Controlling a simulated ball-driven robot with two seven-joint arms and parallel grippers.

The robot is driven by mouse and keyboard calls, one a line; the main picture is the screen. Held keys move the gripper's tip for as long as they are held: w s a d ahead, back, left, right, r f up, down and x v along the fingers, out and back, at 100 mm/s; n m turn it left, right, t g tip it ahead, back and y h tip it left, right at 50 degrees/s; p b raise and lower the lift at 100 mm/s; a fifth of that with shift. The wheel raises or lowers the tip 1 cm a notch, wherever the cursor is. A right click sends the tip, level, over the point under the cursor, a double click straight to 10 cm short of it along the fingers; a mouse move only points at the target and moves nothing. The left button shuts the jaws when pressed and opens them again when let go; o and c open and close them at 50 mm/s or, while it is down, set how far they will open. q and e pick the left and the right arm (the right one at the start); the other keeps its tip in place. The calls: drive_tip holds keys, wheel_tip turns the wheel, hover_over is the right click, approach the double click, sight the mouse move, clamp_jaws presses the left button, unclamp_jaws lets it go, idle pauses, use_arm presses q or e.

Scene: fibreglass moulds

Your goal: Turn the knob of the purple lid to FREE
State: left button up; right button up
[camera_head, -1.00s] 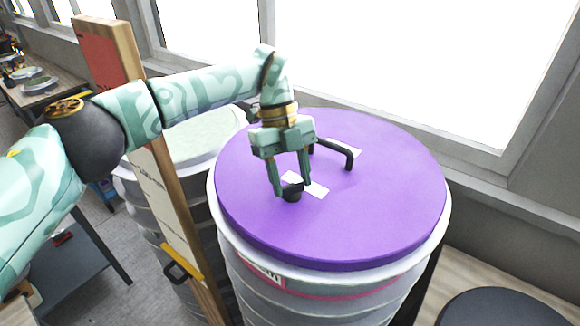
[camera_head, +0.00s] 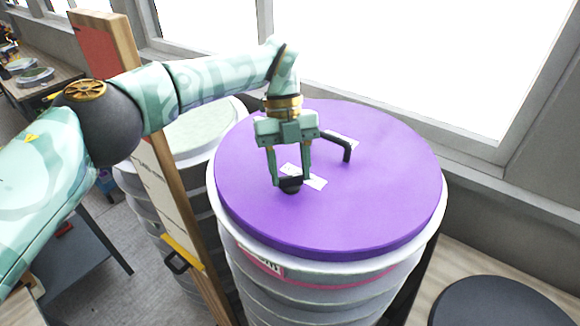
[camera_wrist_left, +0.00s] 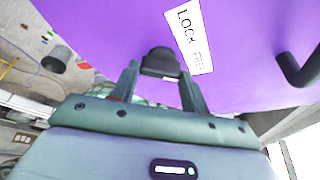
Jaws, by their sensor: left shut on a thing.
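The purple lid (camera_head: 375,205) lies on a grey ribbed drum in the head view. Its black knob (camera_head: 290,186) sits near the lid's front left, beside a white label (camera_head: 313,180). My left gripper (camera_head: 291,180) reaches down from above with its fingers shut on the knob. In the left wrist view the knob (camera_wrist_left: 160,60) is between the fingertips, and the label (camera_wrist_left: 190,35) beside it reads LOCK and FREE. Which word the knob points to I cannot tell. A black bar handle (camera_head: 345,150) stands on the lid. My right gripper is not in view.
A wooden-edged board (camera_head: 190,215) stands upright close to the drum's left, under my left arm. Another drum with a pale top (camera_head: 200,130) is behind it. A windowsill runs behind the lid. A dark round top (camera_head: 500,305) is at the lower right.

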use_arm(q)
drive_tip(key=o, duration=1)
drive_tip(key=b+v, duration=0.1)
drive_tip(key=v, duration=0.1)
drive_tip(key=shift+w+r, duration=0.2)
drive_tip(key=shift+r, duration=0.1)
drive_tip(key=p+v, duration=0.1)
drive_tip(key=v, duration=0.3)
drive_tip(key=shift+r, duration=0.45)
